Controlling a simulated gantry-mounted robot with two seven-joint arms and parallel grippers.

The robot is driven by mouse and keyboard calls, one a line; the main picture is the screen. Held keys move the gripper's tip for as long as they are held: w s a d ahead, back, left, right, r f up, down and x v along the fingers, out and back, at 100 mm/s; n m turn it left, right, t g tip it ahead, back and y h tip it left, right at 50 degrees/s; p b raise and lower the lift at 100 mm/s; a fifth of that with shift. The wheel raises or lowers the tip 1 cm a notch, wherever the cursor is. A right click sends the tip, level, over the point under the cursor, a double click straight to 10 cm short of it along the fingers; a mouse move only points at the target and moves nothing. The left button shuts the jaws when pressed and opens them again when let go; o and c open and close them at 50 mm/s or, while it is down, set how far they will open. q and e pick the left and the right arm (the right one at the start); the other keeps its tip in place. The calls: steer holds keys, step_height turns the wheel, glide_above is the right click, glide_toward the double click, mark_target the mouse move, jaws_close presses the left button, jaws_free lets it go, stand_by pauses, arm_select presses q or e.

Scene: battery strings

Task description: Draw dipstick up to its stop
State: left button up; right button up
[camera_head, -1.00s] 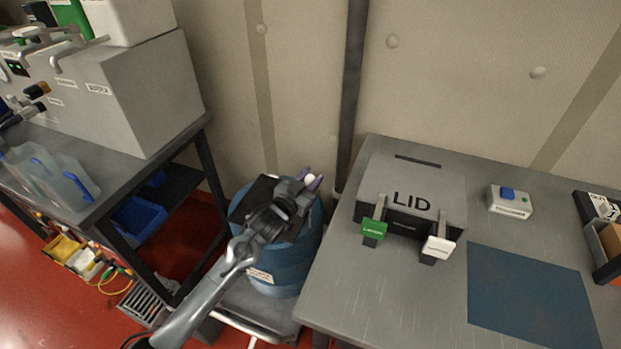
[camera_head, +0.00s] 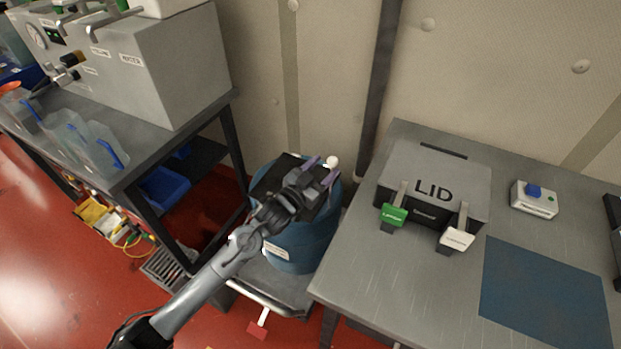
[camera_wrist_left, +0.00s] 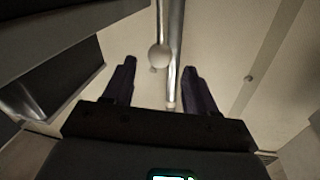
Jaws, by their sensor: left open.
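A blue drum (camera_head: 300,245) stands between the two tables, with a dark top largely behind my left gripper. A white ball knob (camera_head: 332,162), apparently the dipstick's, shows at the fingertips of my left gripper (camera_head: 322,171). The gripper is open with its purple fingers apart. In the left wrist view the pale ball (camera_wrist_left: 158,56) lies between the two dark fingers of the gripper (camera_wrist_left: 157,78), near their tips, touching neither in the picture. A thin rod meets the ball there. The lower dipstick is hidden. My right gripper is out of view.
A grey table (camera_head: 400,290) on the right carries a box marked LID (camera_head: 434,188), a blue-buttoned box (camera_head: 534,199) and a blue mat (camera_head: 545,290). A bench (camera_head: 150,150) with a grey machine (camera_head: 175,75) stands left. A dark pipe (camera_head: 380,75) runs down the wall behind.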

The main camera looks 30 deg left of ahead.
arm_select(q)
steer(key=v, duration=0.5)
steer(key=shift+s+r+p, duration=0.1)
steer(key=shift+s+p, duration=0.2)
steer(key=shift+s, duration=0.1)
steer(key=s+d+f+n+g+y, duration=0.1)
steer(key=s+d+f+n+g, duration=0.25)
steer(key=s+f, duration=1.2)
steer(key=s+a+g+y, duration=0.25)
steer(key=s+g, duration=0.85)
steer(key=s, duration=0.9)
step_height(320, 180, up, 36)
steer(key=p, duration=3.6)
steer(key=shift+d+r+m, duration=0.2)
steer(key=shift+d+m, duration=0.2)
steer(key=shift+m, duration=0.05)
